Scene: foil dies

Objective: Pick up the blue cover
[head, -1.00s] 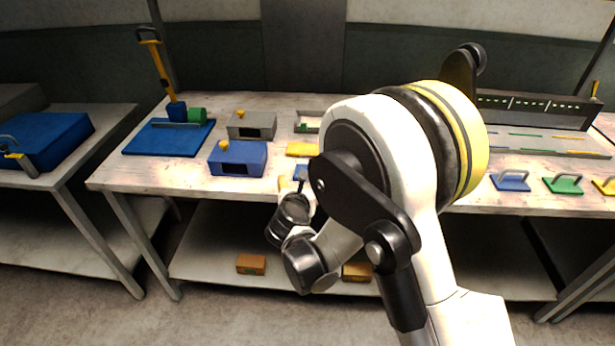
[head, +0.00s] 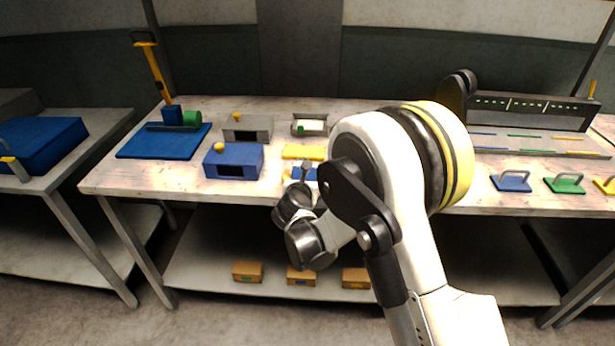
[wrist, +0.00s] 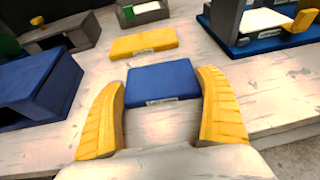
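The blue cover (wrist: 162,82) is a flat blue slab with a small pale label on its front edge. It lies on the worktable in the wrist view, just beyond and between the fingertips of my gripper (wrist: 161,88). The two yellow fingers are spread apart, with nothing held between them. In the head view part of the blue cover (head: 305,174) shows beside my gripper (head: 300,178); my arm hides the rest.
A yellow cover (wrist: 143,42) lies just behind the blue one. A blue box with a yellow knob (head: 234,161) stands to the left, with a grey box (head: 247,128) behind it. Blue and green handled plates (head: 511,182) lie at the right. Bare tabletop surrounds the blue cover.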

